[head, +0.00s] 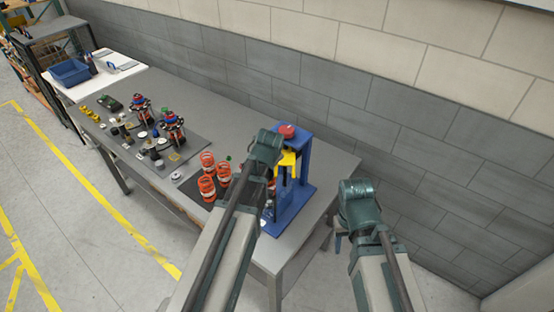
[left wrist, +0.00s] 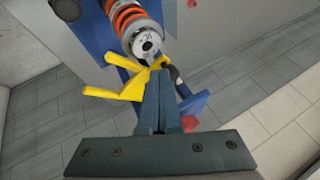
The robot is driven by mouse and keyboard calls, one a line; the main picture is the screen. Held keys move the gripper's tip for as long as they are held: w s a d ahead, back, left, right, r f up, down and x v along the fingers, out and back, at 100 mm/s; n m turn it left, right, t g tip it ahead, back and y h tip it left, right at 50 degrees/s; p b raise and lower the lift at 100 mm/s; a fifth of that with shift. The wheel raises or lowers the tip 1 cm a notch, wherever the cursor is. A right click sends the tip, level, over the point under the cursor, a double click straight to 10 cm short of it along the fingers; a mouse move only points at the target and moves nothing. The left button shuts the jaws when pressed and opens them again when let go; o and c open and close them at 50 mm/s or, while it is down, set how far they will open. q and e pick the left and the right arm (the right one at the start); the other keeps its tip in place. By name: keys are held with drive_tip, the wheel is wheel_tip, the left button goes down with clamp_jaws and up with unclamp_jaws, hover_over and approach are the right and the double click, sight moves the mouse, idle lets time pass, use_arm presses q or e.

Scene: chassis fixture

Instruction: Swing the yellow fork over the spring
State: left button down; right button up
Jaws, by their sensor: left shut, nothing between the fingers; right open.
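The yellow fork (head: 287,161) is on the blue fixture (head: 298,199) at the table's right end. In the left wrist view the fork (left wrist: 124,87) lies beside the lower end of an orange spring (left wrist: 128,14) with a grey end piece. My left gripper (left wrist: 160,76) is shut and empty, its fingertips at the fork; I cannot tell whether they touch it. In the head view my left wrist hides those fingers and most of this spring. My right gripper (head: 338,240) is open and empty, off the table's right end.
Several orange springs (head: 207,187) stand on a dark mat left of the fixture. Two small assemblies (head: 173,130) and loose parts lie farther left. A blue bin (head: 70,72) is on a white table behind. A block wall runs along the back.

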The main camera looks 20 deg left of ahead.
use_arm(q)
drive_tip(key=a+m, duration=0.1)
drive_tip(key=w+a+m+h, duration=0.1)
drive_tip(key=a+m+h, duration=0.1)
drive_tip(key=shift+w+a+m, duration=0.15)
drive_tip(key=shift+w+m, duration=0.1)
drive_tip(key=shift+m, duration=0.05)
drive_tip(key=shift+w+a, duration=0.8)
drive_tip(key=shift+a, duration=0.25)
